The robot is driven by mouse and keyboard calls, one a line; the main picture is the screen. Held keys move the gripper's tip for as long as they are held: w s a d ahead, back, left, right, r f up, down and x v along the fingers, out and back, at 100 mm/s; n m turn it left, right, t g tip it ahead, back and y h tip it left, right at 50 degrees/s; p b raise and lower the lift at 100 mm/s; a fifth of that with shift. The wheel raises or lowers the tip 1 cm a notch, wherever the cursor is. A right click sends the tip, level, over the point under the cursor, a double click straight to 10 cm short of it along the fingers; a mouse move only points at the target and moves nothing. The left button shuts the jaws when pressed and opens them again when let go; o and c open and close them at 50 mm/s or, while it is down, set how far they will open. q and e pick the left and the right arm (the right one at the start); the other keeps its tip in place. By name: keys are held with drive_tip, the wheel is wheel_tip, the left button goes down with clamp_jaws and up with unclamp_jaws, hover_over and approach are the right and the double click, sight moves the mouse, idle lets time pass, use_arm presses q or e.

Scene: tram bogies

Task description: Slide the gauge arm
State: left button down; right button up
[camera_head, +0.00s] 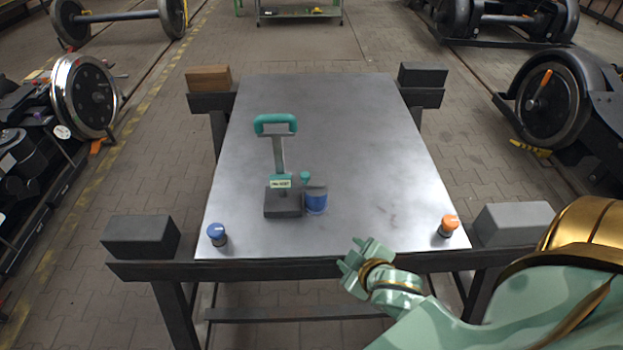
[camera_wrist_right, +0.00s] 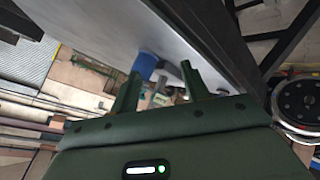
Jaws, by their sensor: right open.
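The gauge stands on the metal table (camera_head: 345,130), left of its middle. It has a dark base block (camera_head: 283,203), an upright grey arm (camera_head: 279,155) with a teal handle (camera_head: 275,122) on top, and a teal slider with a label (camera_head: 281,182). A small teal knob (camera_head: 305,176) and a blue cylinder (camera_head: 316,203) sit at the base's right side. My right gripper (camera_head: 350,257) is open and empty at the table's front edge, right of and nearer than the gauge. In the right wrist view, its two fingers (camera_wrist_right: 160,88) point towards the table; the blue cylinder (camera_wrist_right: 144,65) shows between them. My left gripper is not in view.
A blue-topped knob (camera_head: 217,234) stands at the table's front left corner, an orange-topped one (camera_head: 447,226) at the front right. Blocks sit on the supports at the corners, including a grey one (camera_head: 511,223). The table's back and right are clear.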

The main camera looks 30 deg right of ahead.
drive_tip(key=w+d+r+m+t+y, duration=0.1)
drive_tip(key=w+d+m+t+y, duration=0.15)
drive_tip(key=w+t, duration=0.2)
drive_tip(key=t+y, duration=0.3)
drive_tip(key=y, duration=0.1)
approach(308, 177)
drive_tip(key=shift+m, duration=0.25)
drive_tip(key=b+x, duration=0.2)
drive_tip(key=x, duration=0.6)
drive_tip(key=shift+w+f, duration=0.1)
drive_tip(key=shift+w, duration=0.35)
drive_tip(key=shift+y, duration=0.25)
clamp_jaws()
wheel_tip(308, 177, up, 9)
drive_tip(key=p, duration=0.8)
drive_tip(key=shift+f, duration=0.15)
